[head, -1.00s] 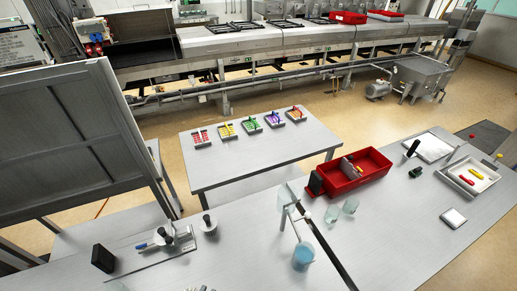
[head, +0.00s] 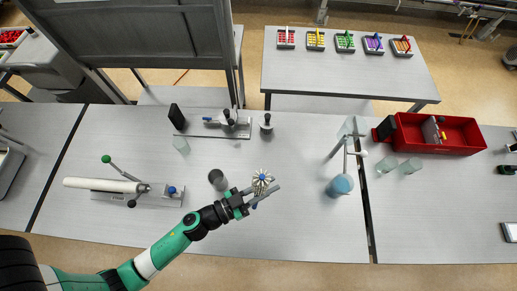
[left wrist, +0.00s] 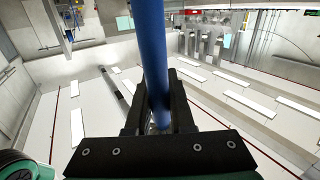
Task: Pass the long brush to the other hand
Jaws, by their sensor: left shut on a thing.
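My left gripper (head: 262,194) is over the front middle of the long table and is shut on the long brush. The brush's white bristle head (head: 262,181) faces up toward the head camera, with a blue spot at its middle. A bit of blue shows below the fingers in the head view. In the left wrist view the blue handle (left wrist: 153,55) runs up between the black fingers (left wrist: 160,115). Most of the handle's length is hidden in the head view. My right gripper is in neither view.
A stand with a beaker of blue liquid (head: 340,186) is right of the gripper. A dark cup (head: 217,178) stands just left of it. A red bin (head: 465,130) and two glass beakers (head: 387,164) are farther right. A white cylinder on a plate (head: 100,184) lies at left.

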